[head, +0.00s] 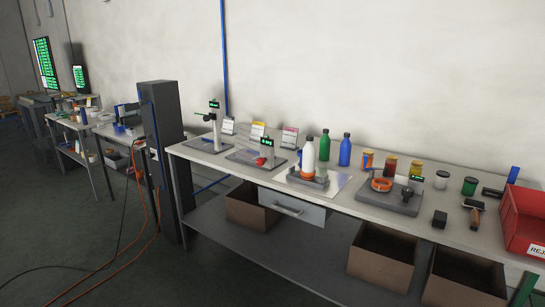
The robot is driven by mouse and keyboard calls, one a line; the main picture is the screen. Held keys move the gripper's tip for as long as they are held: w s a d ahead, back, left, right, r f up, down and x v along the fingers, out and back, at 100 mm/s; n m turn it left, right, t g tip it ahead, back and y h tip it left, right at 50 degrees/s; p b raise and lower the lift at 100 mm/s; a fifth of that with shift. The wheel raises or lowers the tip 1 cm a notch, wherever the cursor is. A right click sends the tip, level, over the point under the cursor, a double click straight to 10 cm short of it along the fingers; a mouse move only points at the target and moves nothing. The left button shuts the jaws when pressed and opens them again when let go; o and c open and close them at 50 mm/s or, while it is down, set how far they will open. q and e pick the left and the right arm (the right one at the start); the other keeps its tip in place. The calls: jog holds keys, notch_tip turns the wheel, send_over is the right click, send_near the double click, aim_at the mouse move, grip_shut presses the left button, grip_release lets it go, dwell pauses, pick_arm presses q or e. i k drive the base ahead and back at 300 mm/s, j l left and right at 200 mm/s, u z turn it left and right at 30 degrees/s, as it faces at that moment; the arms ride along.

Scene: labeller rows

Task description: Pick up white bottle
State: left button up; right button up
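The white bottle (308,158) stands upright on the long workbench (225,160), near the middle of the head view. It has a dark cap and orange at its lower end. It seems to stand on or in a small grey fixture (308,181), but I cannot tell which. A green bottle (324,147) and a blue bottle (345,151) stand just behind it to the right. Neither of my grippers is in view.
A grey scale-like device (399,203) with an orange ring sits right of the bottle. Several jars, a red bin (524,222) and a label printer-like stand (217,131) are on the bench. Brown boxes (383,254) sit below. Orange cables (118,232) cross the floor at left.

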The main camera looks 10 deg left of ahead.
aim_at(309, 151)
jog(key=i+j+u, duration=0.15)
jog(key=i+u, duration=0.3)
jog(key=i+l+u, duration=0.1)
jog(key=i+u, duration=0.35)
jog(key=i, duration=0.2)
jog(key=i+j+z, duration=0.25)
jog(key=i, duration=0.25)
jog(key=i+j+z, duration=0.3)
jog(key=i, duration=0.15)
